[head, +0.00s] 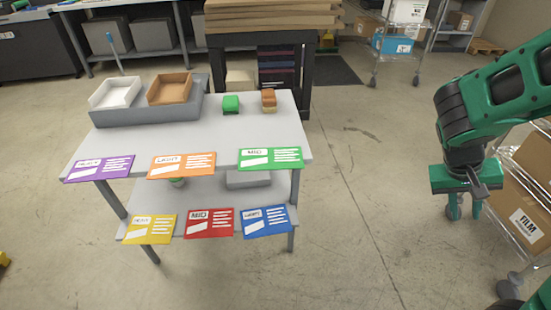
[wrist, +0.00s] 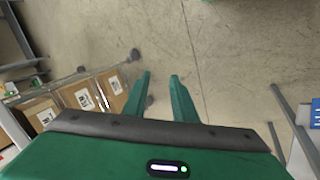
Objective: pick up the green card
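The green card (head: 270,158) with white print is at the front right edge of the upper table shelf in the head view. It is at the right end of a row with an orange card (head: 181,164) and a purple card (head: 99,168). My gripper (head: 464,214) hangs over the floor to the right of the table, well apart from the card. In the wrist view, the two green fingers (wrist: 162,95) stand apart with bare floor between them, so it is open and empty. The green card does not clearly show in the wrist view.
Yellow (head: 149,229), red (head: 209,223) and blue (head: 266,221) cards are along the lower shelf edge. A grey tray (head: 150,112) with two bins, a green block (head: 231,104) and an orange-brown stack (head: 268,100) stand on the tabletop. Cardboard boxes (head: 527,222) are at right. Floor between is clear.

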